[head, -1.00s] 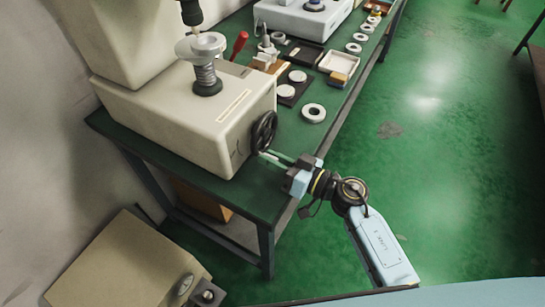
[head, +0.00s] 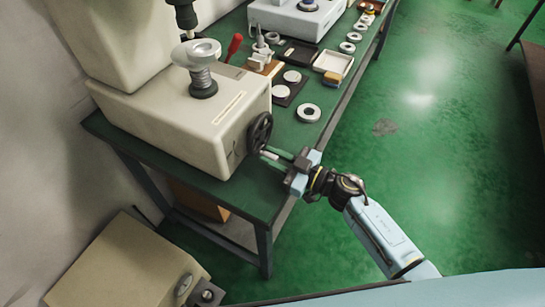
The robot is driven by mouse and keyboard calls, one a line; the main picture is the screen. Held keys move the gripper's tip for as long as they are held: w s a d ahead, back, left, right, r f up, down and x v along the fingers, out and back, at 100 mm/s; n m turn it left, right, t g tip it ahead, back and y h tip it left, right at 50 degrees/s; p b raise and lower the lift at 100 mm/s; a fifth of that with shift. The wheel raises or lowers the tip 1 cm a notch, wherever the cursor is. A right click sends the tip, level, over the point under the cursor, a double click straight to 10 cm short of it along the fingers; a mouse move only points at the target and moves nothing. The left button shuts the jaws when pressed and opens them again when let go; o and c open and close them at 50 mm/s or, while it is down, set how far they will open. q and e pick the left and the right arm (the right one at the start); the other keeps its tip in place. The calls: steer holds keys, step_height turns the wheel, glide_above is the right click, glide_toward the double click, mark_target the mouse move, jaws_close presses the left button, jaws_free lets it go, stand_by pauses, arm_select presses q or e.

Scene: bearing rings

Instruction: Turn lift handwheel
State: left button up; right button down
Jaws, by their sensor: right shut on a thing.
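The black lift handwheel (head: 260,132) sits on the right side of the beige machine (head: 190,118), above the green table top. My right gripper (head: 270,155) reaches in from the lower right, its fingers at the lower edge of the wheel, shut on the wheel's handle; the exact contact is small in the picture. A round metal table on a threaded screw (head: 201,75) stands on top of the machine, below a dark spindle (head: 186,14). My left gripper does not show.
A metal ring (head: 308,112) lies on the green table (head: 262,195) near the wheel. Dark and white trays (head: 333,63), discs, a red-handled tool (head: 234,46) and more rings stand farther back. A beige box (head: 125,265) is at the lower left. The green floor at right is clear.

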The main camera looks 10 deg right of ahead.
steer(key=shift+d, duration=0.1)
steer(key=c, duration=1.3)
jaws_free()
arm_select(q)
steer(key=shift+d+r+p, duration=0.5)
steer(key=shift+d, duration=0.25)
arm_select(e)
steer(key=v, duration=1.3)
steer(key=shift+s+d, duration=0.1)
steer(key=shift+s, duration=0.05)
